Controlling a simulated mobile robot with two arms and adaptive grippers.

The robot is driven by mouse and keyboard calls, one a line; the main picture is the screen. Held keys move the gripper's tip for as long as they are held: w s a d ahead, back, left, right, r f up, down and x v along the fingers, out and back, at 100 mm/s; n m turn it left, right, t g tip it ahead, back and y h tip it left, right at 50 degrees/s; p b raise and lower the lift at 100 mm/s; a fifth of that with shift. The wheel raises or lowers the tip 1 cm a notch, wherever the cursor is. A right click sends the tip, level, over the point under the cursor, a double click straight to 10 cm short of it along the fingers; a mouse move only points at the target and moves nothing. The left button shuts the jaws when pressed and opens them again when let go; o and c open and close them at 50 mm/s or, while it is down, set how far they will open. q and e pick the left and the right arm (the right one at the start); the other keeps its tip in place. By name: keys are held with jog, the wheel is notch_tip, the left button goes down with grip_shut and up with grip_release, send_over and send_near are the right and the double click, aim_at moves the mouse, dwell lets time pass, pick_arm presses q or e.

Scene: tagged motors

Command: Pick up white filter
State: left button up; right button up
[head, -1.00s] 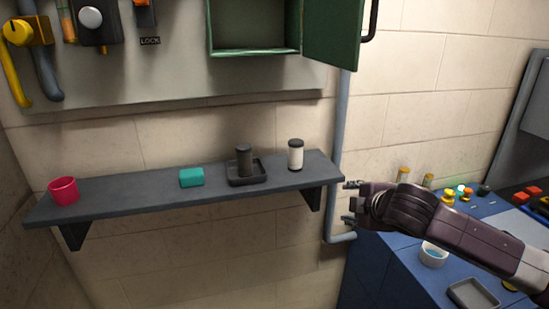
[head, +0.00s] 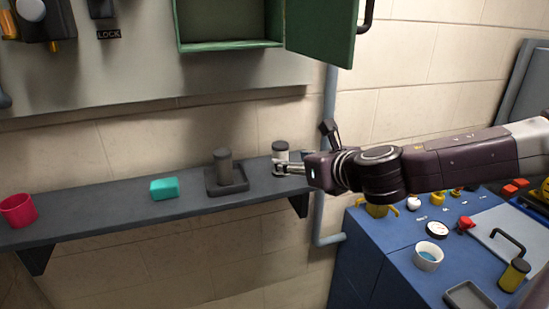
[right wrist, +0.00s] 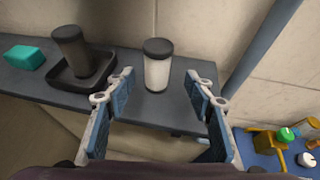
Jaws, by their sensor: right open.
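The white filter (head: 280,149), a white cylinder with dark ends, stands upright at the right end of the dark shelf (head: 115,205). In the head view my right gripper (head: 290,165) is at the filter and partly covers it. In the right wrist view the filter (right wrist: 158,73) stands just beyond the open fingertips of the right gripper (right wrist: 160,90), roughly centred between them. The jaws hold nothing. My left gripper is not in view.
A dark cylinder (head: 223,163) stands in a black tray (head: 238,187) left of the filter. A teal block (head: 164,188) and pink cup (head: 18,210) sit further left. A pipe (head: 321,215) runs beside the shelf's right end. A green cabinet door (head: 322,28) hangs open above.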

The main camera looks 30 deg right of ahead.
aim_at(284, 174)
jog(key=shift+w+f, duration=0.25)
jog(key=shift+w, duration=0.15)
jog(key=shift+w+d+f, duration=0.1)
jog(key=shift+w, duration=0.15)
jog(key=shift+w+f, duration=0.3)
jog(key=shift+w, duration=0.1)
jog(key=shift+w+f, duration=0.15)
jog(key=shift+w, duration=0.05)
jog(key=shift+w+f, duration=0.55)
jog(key=shift+w, duration=0.15)
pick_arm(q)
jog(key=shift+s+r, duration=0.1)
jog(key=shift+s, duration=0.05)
pick_arm(e)
jog(key=shift+x, duration=1.15)
jog(key=shift+r, duration=0.1)
jog(key=shift+c, duration=0.3)
jog(key=c, duration=1.2)
jog(key=shift+c, duration=0.2)
